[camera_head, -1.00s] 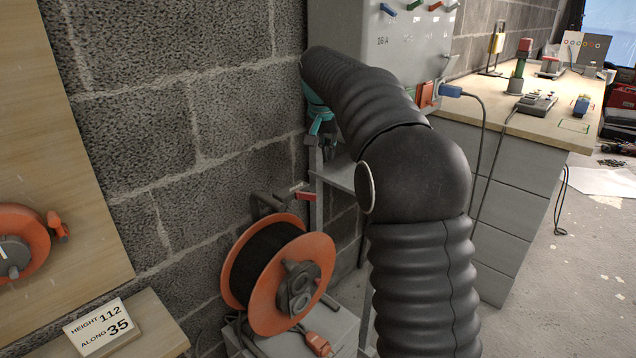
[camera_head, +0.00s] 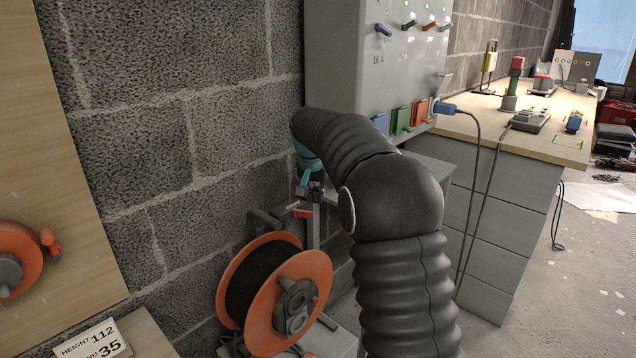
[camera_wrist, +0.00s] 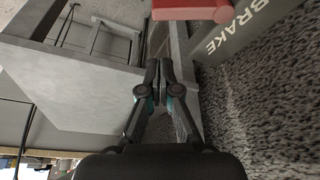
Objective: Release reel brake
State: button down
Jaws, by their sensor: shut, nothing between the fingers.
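The orange cable reel (camera_head: 308,285) with black cable stands near the wall. Behind its top is the red brake handle (camera_head: 302,211), close to a grey bracket. In the wrist view the red handle (camera_wrist: 190,9) crosses the top edge, beside a grey plate marked BRAKE (camera_wrist: 243,25). My gripper (camera_head: 312,192) is just above the red handle in the head view, partly hidden by my arm. In the wrist view my gripper (camera_wrist: 158,64) is shut and empty, its tips a little short of the handle. I see no contact.
A grey cabinet (camera_head: 385,75) with coloured switches and sockets stands behind my arm. A workbench (camera_head: 540,145) with devices is to the right. The block wall (camera_head: 200,150) is close on the left. A sign (camera_head: 88,345) reads HEIGHT 112.

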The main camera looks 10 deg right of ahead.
aim_at(304, 214)
jog(key=s, duration=0.1)
jog(key=s+a, duration=0.1)
jog(key=s, duration=0.1)
jog(key=shift+s+a+f, duration=0.25)
jog(key=shift+a+f, duration=0.05)
jog(key=shift+a, duration=0.05)
